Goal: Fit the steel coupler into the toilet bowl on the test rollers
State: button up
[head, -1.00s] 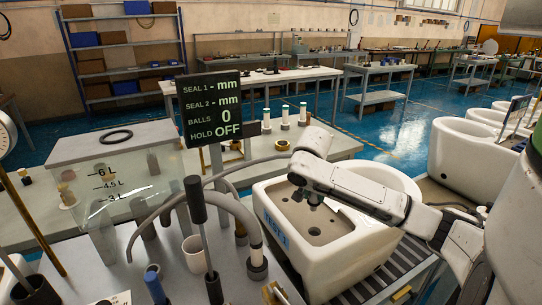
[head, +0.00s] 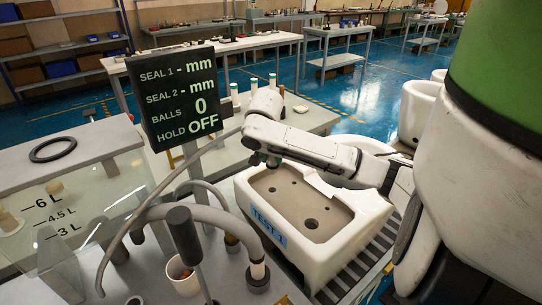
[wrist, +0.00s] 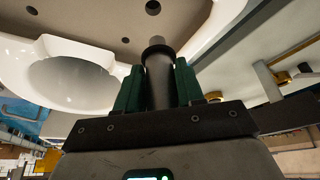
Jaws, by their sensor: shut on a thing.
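The white toilet bowl (head: 350,242), labelled TEST 1, lies on the dark test rollers (head: 345,290). Its upper face has a brown-grey recess with a large round hole and smaller holes. My gripper (head: 264,158) hangs over the bowl's far left corner in the head view; its fingertips are small and dark there.
A display board (head: 182,95) reads BALLS 0, HOLD OFF. A clear tank (head: 65,200) and curved grey hoses (head: 205,212) stand left of the bowl. A white cup (head: 183,277) stands on the front bench. Another white bowl (head: 418,112) stands behind at right.

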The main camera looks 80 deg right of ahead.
aim_at(271, 169)
jog(key=shift+a+r, duration=0.1)
jog(key=shift+a, duration=0.1)
jog(key=shift+a+f, duration=0.1)
jog(key=shift+f, duration=0.1)
jog(key=shift+f+b, duration=1.8)
jog(key=shift+f, duration=0.9)
jog(key=shift+p, duration=0.45)
jog(key=shift+f+b, duration=1.3)
jog(key=shift+f, duration=0.7)
jog(key=o, duration=1.2)
jog(key=shift+s, duration=0.1)
